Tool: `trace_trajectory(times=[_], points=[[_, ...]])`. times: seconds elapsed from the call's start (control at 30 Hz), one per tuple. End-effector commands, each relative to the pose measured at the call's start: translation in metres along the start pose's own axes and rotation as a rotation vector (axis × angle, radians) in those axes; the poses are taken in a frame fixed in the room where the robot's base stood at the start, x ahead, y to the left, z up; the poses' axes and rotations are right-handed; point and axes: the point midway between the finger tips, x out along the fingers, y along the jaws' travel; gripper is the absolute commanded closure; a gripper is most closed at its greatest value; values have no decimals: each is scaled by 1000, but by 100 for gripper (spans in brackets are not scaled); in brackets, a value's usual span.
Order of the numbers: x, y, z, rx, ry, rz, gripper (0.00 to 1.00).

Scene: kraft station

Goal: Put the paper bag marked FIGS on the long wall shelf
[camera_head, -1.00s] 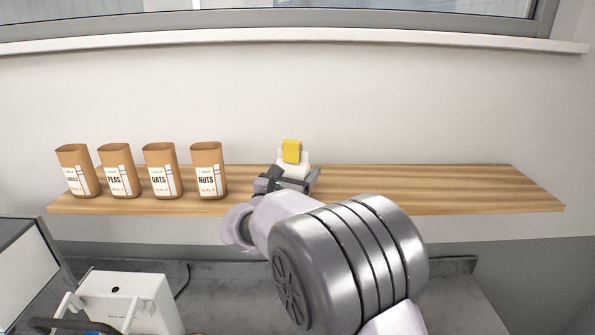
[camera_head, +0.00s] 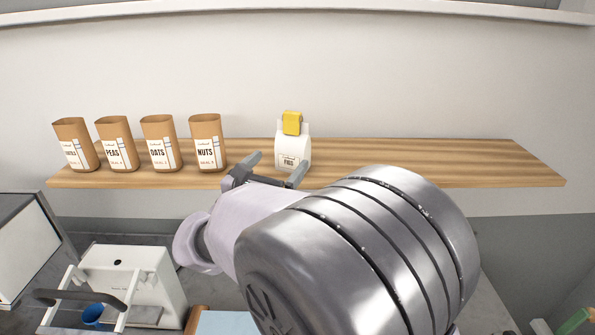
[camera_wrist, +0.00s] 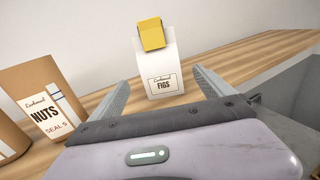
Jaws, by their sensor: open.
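The white paper bag marked FIGS (camera_head: 292,152) stands upright on the long wooden wall shelf (camera_head: 420,165), to the right of the brown bags. A yellow clip (camera_head: 292,122) closes its top. My gripper (camera_head: 276,166) is open and empty in front of the bag, at the shelf's front edge. In the wrist view the FIGS bag (camera_wrist: 161,72) stands beyond and between the two spread fingers (camera_wrist: 162,92), apart from them, with its label facing me.
Several brown bags, among them PEAS (camera_head: 117,145), OATS (camera_head: 159,145) and NUTS (camera_head: 208,143), stand in a row on the shelf's left part. The shelf's right part is bare. Below are a white machine (camera_head: 130,280) and a blue cup (camera_head: 93,314).

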Motion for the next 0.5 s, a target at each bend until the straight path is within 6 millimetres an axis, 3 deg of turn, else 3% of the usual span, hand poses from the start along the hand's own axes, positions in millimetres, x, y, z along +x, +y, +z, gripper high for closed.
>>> trace_trajectory(times=[0.1, 0.17, 0.27, 0.33, 0.4, 0.5], points=[[-1, -2, 0, 4, 3, -4, 8], [2, -17, 1, 42, 26, -38, 8], [5, -90, -1, 251, 136, -211, 8], [-9, -169, -12, 524, 245, -420, 8], [-46, -241, -33, 879, 346, -673, 8], [-121, -298, -67, 1440, 432, -1041, 8]])
